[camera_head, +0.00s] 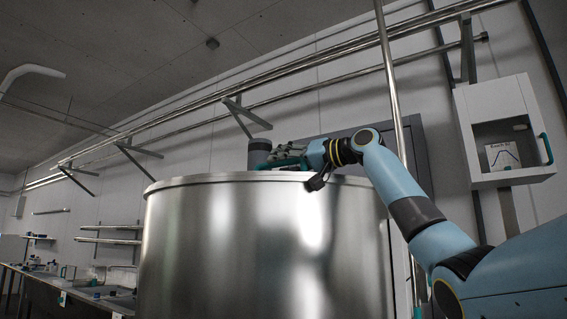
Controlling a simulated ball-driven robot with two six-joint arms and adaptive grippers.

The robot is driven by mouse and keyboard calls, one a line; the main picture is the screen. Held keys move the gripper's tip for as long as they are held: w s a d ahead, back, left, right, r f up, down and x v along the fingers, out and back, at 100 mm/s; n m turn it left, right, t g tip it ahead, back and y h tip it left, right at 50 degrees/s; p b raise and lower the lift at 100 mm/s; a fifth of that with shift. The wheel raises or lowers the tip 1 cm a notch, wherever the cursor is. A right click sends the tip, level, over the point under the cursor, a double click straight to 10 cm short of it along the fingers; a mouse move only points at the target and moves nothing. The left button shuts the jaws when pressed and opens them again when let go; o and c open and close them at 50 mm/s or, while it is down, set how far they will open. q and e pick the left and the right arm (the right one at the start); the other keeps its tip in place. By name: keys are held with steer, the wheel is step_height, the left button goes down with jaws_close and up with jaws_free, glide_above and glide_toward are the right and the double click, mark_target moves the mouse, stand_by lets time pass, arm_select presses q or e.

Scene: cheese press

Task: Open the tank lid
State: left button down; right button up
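A large, shiny steel tank (235,245) fills the lower middle of the head view. I see it from below its top, so the lid surface is hidden and only the top rim edge (210,178) shows. My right arm reaches in from the right. My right gripper (278,160) is at the top of the tank, just above the rim. A teal piece shows by its fingers; I cannot tell whether it is a lid handle or whether the fingers close on it. My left gripper is not in view.
A white wall cabinet (505,125) with a teal handle hangs at the right. A vertical steel pole (391,85) stands behind my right arm. Pipes run along the wall above. A workbench (75,292) with small items is at the far left.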

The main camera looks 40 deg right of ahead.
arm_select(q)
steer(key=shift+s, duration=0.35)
arm_select(e)
jaws_close()
steer(key=shift+r, duration=0.1)
